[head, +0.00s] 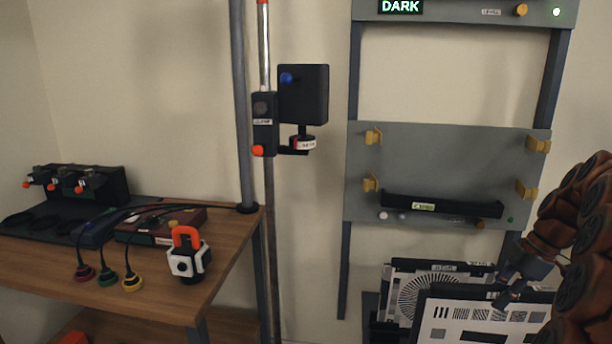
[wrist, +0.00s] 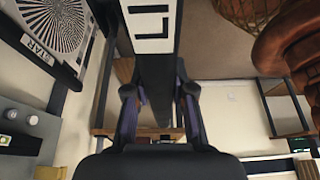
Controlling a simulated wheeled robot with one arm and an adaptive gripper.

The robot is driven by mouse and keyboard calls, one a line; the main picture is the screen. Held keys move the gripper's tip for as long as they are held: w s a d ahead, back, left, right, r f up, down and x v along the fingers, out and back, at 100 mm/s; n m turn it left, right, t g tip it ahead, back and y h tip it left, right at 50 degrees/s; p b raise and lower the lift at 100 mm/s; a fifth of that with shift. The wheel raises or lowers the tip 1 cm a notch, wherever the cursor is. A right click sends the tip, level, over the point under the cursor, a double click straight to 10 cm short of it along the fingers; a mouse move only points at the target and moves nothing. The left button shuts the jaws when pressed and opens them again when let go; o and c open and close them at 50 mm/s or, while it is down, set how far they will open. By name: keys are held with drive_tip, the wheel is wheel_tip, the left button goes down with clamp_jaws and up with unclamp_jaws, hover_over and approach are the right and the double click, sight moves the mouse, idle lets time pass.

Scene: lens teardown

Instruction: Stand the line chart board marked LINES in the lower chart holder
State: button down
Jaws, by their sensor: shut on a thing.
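The line chart board (head: 480,318) is a black-edged white panel with line patterns, low at the right of the head view. My gripper (head: 508,288) is shut on its top edge. In the wrist view the board's black edge (wrist: 153,75) runs between the two fingers, with a white label reading "LI", the rest cut off. The board's lower part is out of frame. The lower chart holder seems to be the black ledge (head: 440,206) with a small label on the grey panel (head: 440,160); it is empty and above the board.
A round-patterned board marked STAR (head: 408,292) stands behind the line board, in a dark rack (head: 375,325). Yellow clips (head: 373,137) stick out from the grey panel. A pole with a black box (head: 303,93) is left of it. A wooden bench (head: 225,260) with gear stands further left.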

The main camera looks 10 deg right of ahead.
drive_tip(key=w+a+f+m+t+h, duration=0.1)
drive_tip(key=w+a+m, duration=0.3)
drive_tip(key=a, duration=0.6)
drive_tip(key=w+a+f+m+t+h, duration=0.1)
drive_tip(key=w+a+m, duration=0.4)
drive_tip(key=a, duration=0.6)
drive_tip(key=w+a+f+m+t+h, duration=0.1)
drive_tip(key=w+a+m, duration=0.4)
drive_tip(key=a, duration=0.6)
drive_tip(key=shift+w+a+f+h, duration=0.25)
drive_tip(key=shift+w+f+h, duration=0.25)
drive_tip(key=shift+w, duration=0.65)
